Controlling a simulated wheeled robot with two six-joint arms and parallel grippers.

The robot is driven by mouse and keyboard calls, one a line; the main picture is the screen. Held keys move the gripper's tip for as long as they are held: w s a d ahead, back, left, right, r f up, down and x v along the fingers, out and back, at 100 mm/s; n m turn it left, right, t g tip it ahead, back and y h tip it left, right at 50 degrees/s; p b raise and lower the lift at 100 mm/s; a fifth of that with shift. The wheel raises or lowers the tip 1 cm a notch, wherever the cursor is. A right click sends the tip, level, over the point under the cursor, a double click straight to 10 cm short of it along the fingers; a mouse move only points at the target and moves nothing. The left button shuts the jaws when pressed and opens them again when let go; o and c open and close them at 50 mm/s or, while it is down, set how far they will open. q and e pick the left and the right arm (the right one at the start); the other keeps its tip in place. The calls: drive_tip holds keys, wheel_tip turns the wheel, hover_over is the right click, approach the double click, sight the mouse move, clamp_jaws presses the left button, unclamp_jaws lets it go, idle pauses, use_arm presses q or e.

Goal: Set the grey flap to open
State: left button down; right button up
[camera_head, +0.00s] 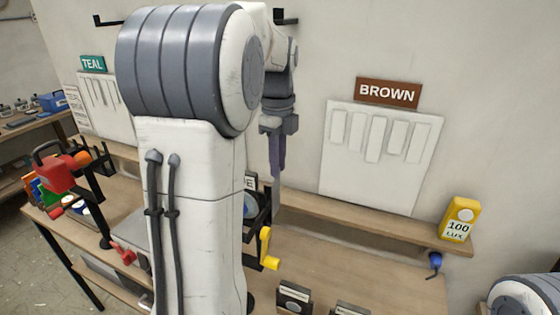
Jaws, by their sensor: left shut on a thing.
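My left arm fills the middle of the head view and hides much of the wall and bench behind it. My left gripper (277,165) points down just right of that arm, in front of the wall above the shelf. Its narrow fingers are shut on a thin grey piece (277,197) that reaches down below them. This piece may be the grey flap, but I cannot tell for sure. How far the flap is open cannot be seen. My right gripper is out of view.
A white relief panel (382,155) hangs under a BROWN sign (388,93); another is under a TEAL sign (92,64). A yellow lux meter (460,219) stands at the shelf's right end. A yellow handle (267,249) and a red clamp-like tool (60,170) flank my arm.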

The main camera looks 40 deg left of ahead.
use_arm(q)
drive_tip(key=shift+w+r, duration=0.2)
idle(0.3)
drive_tip(key=c, duration=0.8)
unclamp_jaws()
drive_tip(key=shift+f, duration=0.1)
drive_tip(key=shift+r, duration=0.45)
wheel_tip(320, 180, up, 10)
drive_tip(key=shift+f+b, duration=0.2)
drive_tip(key=shift+b, duration=0.1)
drive_tip(key=shift+s, duration=0.1)
